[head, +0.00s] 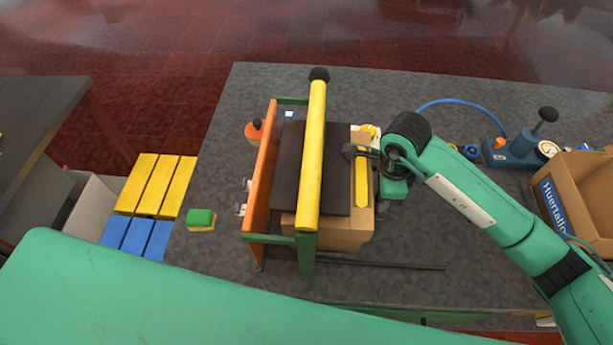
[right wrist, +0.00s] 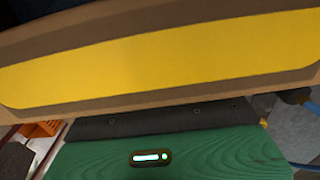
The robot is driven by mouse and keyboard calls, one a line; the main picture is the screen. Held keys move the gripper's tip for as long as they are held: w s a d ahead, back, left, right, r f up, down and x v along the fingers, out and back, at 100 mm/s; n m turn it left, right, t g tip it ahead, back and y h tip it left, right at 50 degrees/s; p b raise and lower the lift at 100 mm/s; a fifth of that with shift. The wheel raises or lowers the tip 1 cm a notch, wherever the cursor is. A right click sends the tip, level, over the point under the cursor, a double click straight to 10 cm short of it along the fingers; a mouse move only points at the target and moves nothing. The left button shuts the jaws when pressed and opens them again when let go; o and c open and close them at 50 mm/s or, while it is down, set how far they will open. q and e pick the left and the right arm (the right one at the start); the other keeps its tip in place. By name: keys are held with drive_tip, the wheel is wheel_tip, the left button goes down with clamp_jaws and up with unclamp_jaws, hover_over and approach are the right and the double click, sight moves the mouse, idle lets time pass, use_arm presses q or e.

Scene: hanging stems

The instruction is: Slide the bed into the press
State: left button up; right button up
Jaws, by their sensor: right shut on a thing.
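The press (head: 316,150) stands on the grey bench in the head view, with an orange side, green frame parts and a yellow bar across the top ending in a black knob. The bed (head: 335,195) is a dark plate on a tan block with a yellow strip (head: 362,185) along its right edge. It lies partly under the yellow bar and sticks out to the right. My right gripper (head: 354,151) is shut on the bed's right edge near the strip's far end. The strip also fills the right wrist view (right wrist: 160,68); the fingertips are hidden there. My left gripper is out of view.
A green-and-yellow sponge (head: 201,219) and yellow and blue blocks (head: 157,185) lie to the left. An orange-topped bottle (head: 254,130) stands beside the press. A blue device (head: 512,152) with a hose and a cardboard box (head: 585,195) are at right.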

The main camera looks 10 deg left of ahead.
drive_tip(key=shift+s+a+b, duration=0.15)
drive_tip(key=shift+a+b, duration=0.1)
drive_tip(key=shift+a, duration=0.6)
drive_tip(key=shift+s+a+b, duration=0.15)
drive_tip(key=shift+a+b, duration=0.05)
drive_tip(key=shift+a, duration=0.65)
drive_tip(key=shift+s+a+f+b, duration=0.1)
drive_tip(key=shift+a+b, duration=0.1)
drive_tip(key=shift+b, duration=0.2)
